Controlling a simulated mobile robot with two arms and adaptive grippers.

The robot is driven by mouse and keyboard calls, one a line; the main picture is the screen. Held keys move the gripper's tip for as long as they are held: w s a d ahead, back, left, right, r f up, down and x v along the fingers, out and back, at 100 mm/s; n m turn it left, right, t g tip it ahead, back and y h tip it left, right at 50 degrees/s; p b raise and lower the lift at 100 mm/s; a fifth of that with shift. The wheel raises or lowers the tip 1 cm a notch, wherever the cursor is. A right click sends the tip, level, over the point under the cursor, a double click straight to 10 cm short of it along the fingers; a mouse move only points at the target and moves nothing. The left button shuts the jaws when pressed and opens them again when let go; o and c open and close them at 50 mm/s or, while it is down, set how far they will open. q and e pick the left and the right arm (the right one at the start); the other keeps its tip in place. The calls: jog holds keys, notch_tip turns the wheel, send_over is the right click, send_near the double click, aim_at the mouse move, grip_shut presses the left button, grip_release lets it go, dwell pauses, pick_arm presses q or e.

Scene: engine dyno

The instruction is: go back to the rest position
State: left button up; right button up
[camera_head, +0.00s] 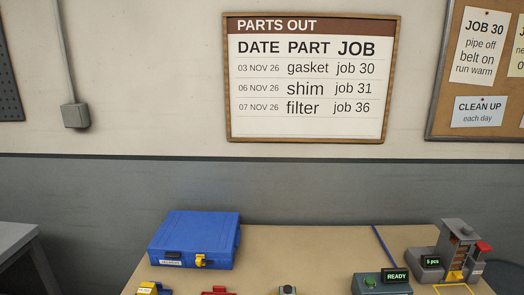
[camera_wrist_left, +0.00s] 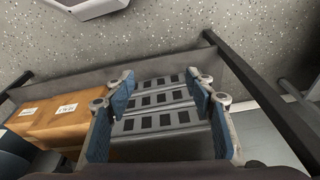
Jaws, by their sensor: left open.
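My left gripper (camera_wrist_left: 164,92) shows in the left wrist view, with its two blue-padded fingers spread apart. Nothing is held between the fingers. Behind them is a grey slotted thing (camera_wrist_left: 160,122) with rows of dark square openings; I cannot tell how far off it is. Neither gripper shows in the head view, and my right gripper is in no frame.
The head view shows a tan table (camera_head: 290,240) with a blue case (camera_head: 197,238), a READY box (camera_head: 381,284) and a grey device with a red part (camera_head: 458,250). The wrist view shows cardboard boxes (camera_wrist_left: 62,120), dark rails (camera_wrist_left: 262,98) and speckled floor (camera_wrist_left: 150,40).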

pick_arm(q)
jog(key=s+a+f+g, duration=0.1)
jog(key=s+a+f, duration=0.2)
jog(key=s+f, duration=1.5)
notch_tip(320, 180, down, 5)
jog(key=shift+s+r+g, duration=0.2)
jog(key=shift+s+g, duration=0.1)
jog(key=shift+s, duration=0.1)
jog(key=shift+a, duration=0.1)
